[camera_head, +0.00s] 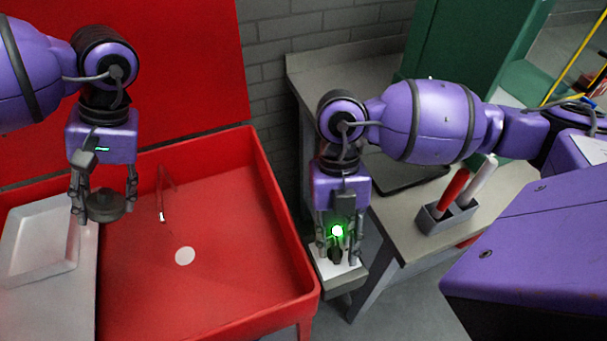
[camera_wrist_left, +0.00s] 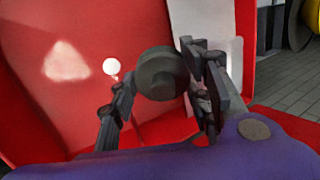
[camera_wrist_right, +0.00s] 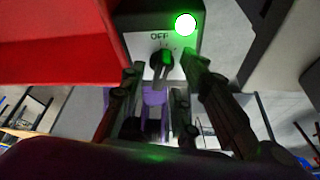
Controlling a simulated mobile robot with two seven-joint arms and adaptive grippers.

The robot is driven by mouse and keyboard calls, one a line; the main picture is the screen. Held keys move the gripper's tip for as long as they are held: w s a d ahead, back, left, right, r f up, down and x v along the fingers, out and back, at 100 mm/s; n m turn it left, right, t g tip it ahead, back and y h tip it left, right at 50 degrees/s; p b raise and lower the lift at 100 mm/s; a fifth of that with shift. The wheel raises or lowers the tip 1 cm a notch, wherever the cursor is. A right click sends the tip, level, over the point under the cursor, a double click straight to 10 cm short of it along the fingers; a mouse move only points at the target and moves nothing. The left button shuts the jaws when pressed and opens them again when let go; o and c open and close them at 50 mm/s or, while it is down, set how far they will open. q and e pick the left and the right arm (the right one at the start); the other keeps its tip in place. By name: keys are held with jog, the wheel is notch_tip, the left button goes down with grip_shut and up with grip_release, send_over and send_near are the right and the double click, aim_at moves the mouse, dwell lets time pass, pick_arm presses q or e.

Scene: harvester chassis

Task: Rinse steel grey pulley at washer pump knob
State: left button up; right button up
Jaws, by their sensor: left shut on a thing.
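My left gripper (camera_head: 104,194) is shut on the steel grey pulley (camera_head: 104,207), a dark round disc, held above the left part of the red washer basin (camera_head: 225,290), left of the thin spout (camera_head: 162,197). The pulley also shows between the fingers in the left wrist view (camera_wrist_left: 162,73). My right gripper (camera_head: 337,250) is at the pump control box (camera_wrist_right: 135,43). In the right wrist view its open fingers stand either side of the dark knob (camera_wrist_right: 162,62), with small gaps visible. The box is marked OFF and its green lamp (camera_wrist_right: 185,25) is lit. Water is not clearly visible.
A white round drain (camera_head: 185,256) shows in the basin floor. A grey table (camera_head: 400,235) stands right of the box, bearing a holder (camera_head: 445,218) with red and white handles.

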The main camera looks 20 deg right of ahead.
grip_shut()
jog(key=shift+a+n+h, duration=0.1)
jog(key=shift+n+h, duration=0.7)
jog(key=shift+n, duration=1.1)
grip_release()
jog(key=v, duration=1.2)
jog(key=shift+w, duration=0.2)
jog(key=shift+r, duration=0.15)
